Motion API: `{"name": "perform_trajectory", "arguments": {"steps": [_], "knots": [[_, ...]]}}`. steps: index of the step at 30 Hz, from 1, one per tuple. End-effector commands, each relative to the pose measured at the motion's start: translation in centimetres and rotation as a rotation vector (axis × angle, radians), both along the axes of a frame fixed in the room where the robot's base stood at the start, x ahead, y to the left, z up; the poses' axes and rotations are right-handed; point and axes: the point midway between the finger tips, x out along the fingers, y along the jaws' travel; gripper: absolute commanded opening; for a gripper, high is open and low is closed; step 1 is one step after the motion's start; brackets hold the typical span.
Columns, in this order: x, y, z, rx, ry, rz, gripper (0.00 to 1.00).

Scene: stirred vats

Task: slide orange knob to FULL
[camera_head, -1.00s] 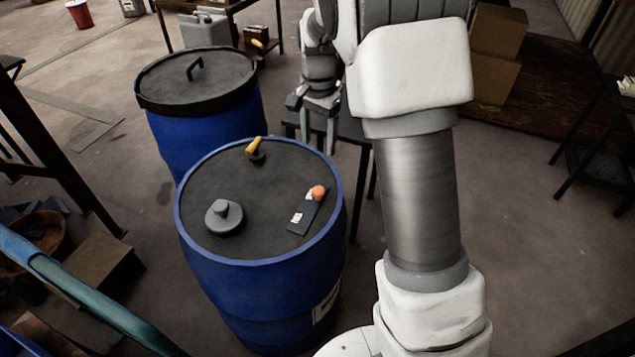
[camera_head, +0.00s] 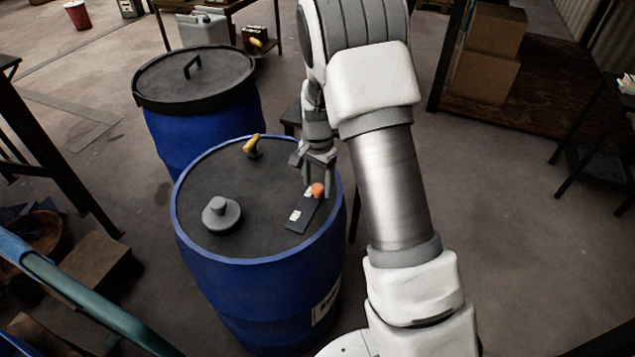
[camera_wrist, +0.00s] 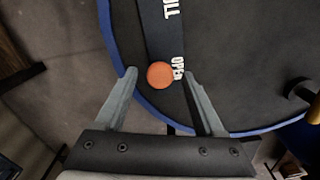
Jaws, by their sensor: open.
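The orange knob (camera_head: 318,190) sits at the far end of a dark slider plate (camera_head: 301,215) on the lid of the front blue vat (camera_head: 262,275). In the wrist view the round orange knob (camera_wrist: 160,75) is beside the white letters "OPEN", partly covered. Letters that look like "FULL", partly cut off, show farther along the plate (camera_wrist: 160,35). My gripper (camera_wrist: 158,78) is open, with one fingertip on either side of the knob. I cannot tell whether either finger touches it. In the head view my gripper (camera_head: 319,172) is at the lid's right edge.
A yellow-handled valve (camera_head: 252,145) and a grey round cap (camera_head: 221,213) stand on the same lid. A second blue vat with a black lid (camera_head: 195,80) stands behind. A blue-green rail (camera_head: 75,290) crosses the lower left.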

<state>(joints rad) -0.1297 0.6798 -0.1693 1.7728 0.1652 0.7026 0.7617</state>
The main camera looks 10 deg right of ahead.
Motion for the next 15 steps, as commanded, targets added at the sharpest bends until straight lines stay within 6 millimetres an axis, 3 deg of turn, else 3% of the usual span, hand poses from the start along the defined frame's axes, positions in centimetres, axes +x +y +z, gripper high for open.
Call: {"name": "perform_trajectory", "arguments": {"steps": [5,15], "knots": [[0.0,0.0,0.02,0.0,0.0,0.0,0.67],[0.01,0.0,0.05,0.0,0.0,0.0,0.06]]}}
